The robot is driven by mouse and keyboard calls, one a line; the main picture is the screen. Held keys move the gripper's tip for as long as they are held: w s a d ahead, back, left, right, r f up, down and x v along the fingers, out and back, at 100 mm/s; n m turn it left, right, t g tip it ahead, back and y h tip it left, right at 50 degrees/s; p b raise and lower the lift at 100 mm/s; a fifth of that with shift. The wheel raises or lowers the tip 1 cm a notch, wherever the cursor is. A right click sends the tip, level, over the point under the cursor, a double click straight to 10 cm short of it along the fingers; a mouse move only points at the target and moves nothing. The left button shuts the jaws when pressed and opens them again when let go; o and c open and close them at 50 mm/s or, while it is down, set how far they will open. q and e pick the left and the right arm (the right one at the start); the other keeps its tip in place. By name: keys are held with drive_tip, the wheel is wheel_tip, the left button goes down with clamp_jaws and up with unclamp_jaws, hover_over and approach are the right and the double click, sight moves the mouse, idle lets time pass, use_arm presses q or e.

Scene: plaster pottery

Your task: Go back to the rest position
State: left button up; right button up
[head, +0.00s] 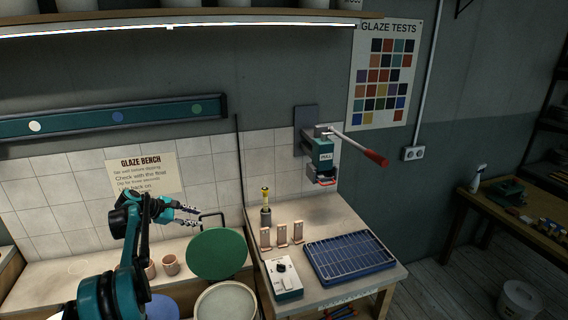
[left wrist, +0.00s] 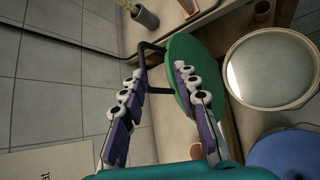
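My left gripper (head: 190,216) is in the lower left of the head view, above the glaze bench. In the left wrist view its two fingers (left wrist: 160,85) are spread apart, with no object clasped. A green round lid (head: 217,254) with a black bracket handle (head: 211,216) is just beyond the fingertips. In the left wrist view the lid (left wrist: 182,48) is partly behind one finger, and the handle (left wrist: 150,47) shows between and past the fingertips. I cannot tell whether they touch. My right gripper is not in view.
A pale round bucket top (head: 225,302) and a blue lid (head: 160,308) are near the green lid.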

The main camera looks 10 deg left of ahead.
use_arm(q)
drive_tip(key=s+d+r+m+g+y+b, duration=0.1)
drive_tip(key=s+d+r+m, duration=0.2)
drive_tip(key=d, duration=0.5)
drive_tip(key=s+d+r+m+g+y+b, duration=0.1)
drive_tip(key=s+d+m, duration=0.2)
drive_tip(key=s+d, duration=0.4)
drive_tip(key=s+d+r+m+y+b, duration=0.1)
drive_tip(key=s+d+r+m+b, duration=0.2)
drive_tip(key=d, duration=0.6)
drive_tip(key=s+d+f+m+y, duration=0.1)
drive_tip(key=s+d+f+m, duration=0.3)
drive_tip(key=s, duration=0.4)
drive_tip(key=s+d+f+m+b, duration=0.1)
drive_tip(key=s+d+f+m, duration=0.2)
drive_tip(key=s, duration=0.6)
drive_tip(key=s+d+f+m+y+b, duration=0.1)
drive_tip(key=s+d+f+m, duration=0.3)
drive_tip(key=s+f, duration=0.3)
drive_tip(key=shift+s+d+m+y, duration=0.3)
drive_tip(key=shift+s+d+m, duration=0.05)
drive_tip(key=shift+s+m, duration=0.55)
